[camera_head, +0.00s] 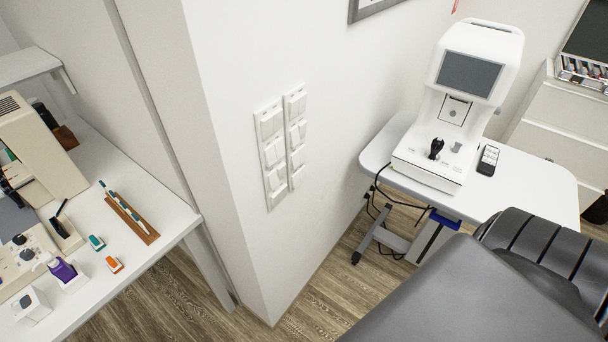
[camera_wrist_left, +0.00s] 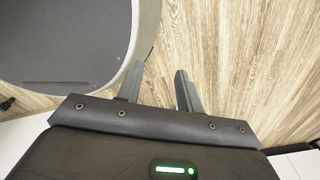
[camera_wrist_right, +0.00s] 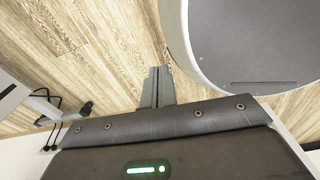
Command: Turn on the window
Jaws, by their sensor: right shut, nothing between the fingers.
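Two vertical strips of white wall switches hang side by side on the white wall in the head view: a left strip (camera_head: 272,153) and a right strip (camera_head: 297,136). I cannot read any labels on them or tell which switches are on. No window can be made out. My left gripper (camera_wrist_left: 160,68) is open and empty above the wood floor in the left wrist view. My right gripper (camera_wrist_right: 158,69) is shut and empty in the right wrist view, also over the floor. Neither gripper shows in the head view, and neither touches the switches.
A white eye-test machine (camera_head: 466,100) and a black remote (camera_head: 488,160) stand on a small white table (camera_head: 545,190) at right. A black padded chair (camera_head: 470,300) fills the lower right. A desk (camera_head: 165,205) with instruments is at left. Floor shows below the switches.

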